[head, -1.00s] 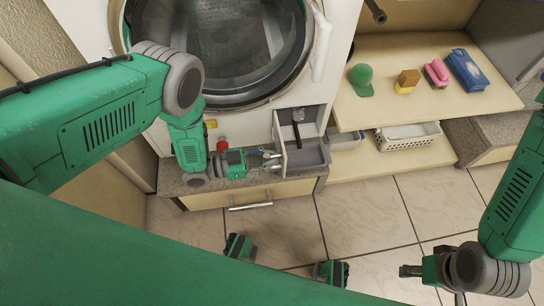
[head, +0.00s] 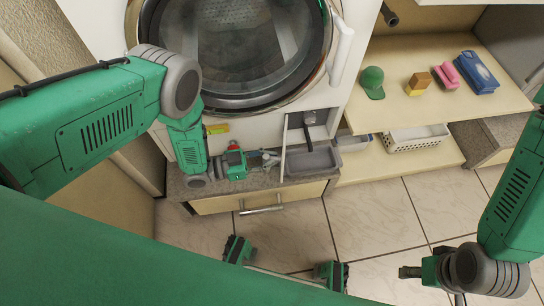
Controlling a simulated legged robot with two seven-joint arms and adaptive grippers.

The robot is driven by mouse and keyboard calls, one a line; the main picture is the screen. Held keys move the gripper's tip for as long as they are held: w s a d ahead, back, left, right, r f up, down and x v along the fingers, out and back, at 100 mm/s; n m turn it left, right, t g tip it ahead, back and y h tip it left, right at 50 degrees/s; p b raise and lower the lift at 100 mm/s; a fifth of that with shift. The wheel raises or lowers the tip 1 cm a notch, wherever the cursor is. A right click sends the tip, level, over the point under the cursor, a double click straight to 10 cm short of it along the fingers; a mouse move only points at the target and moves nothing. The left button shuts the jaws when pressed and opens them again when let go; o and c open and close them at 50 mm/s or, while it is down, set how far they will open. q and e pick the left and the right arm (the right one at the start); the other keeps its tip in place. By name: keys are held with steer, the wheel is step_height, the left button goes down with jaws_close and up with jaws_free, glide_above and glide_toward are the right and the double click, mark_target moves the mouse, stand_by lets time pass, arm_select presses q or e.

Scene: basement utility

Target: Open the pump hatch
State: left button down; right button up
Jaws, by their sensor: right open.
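The washing machine's pump hatch (head: 285,147) is a thin white panel, seen nearly edge-on at the left of a low opening (head: 310,122). It appears swung out from the machine. A dark fitting shows inside the opening. A grey tray (head: 314,162) sits in front of and below it. My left gripper (head: 272,160) is just left of the panel, its pale fingers close to it; contact and finger spacing are unclear. My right gripper (head: 424,280) is open and empty above the floor at lower right, far from the hatch.
The machine's round door (head: 235,45) is above. The machine stands by a stone-topped plinth with a drawer handle (head: 261,209). Right, a wooden shelf (head: 430,65) holds a green cap (head: 372,82), a sponge (head: 417,84), and pink and blue items. A white basket (head: 413,139) sits below. Tiled floor is clear.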

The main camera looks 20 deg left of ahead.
arm_select(q)
steer(key=shift+s+a+f, duration=0.15)
steer(key=shift+s+f, duration=0.1)
steer(key=shift+s, duration=0.3)
steer(key=c, duration=1.6)
jaws_free()
steer(key=shift+r, duration=0.1)
steer(key=shift+o, duration=0.6)
steer(key=shift+a+r, duration=0.1)
steer(key=shift+a, duration=0.1)
steer(key=v, duration=1.2)
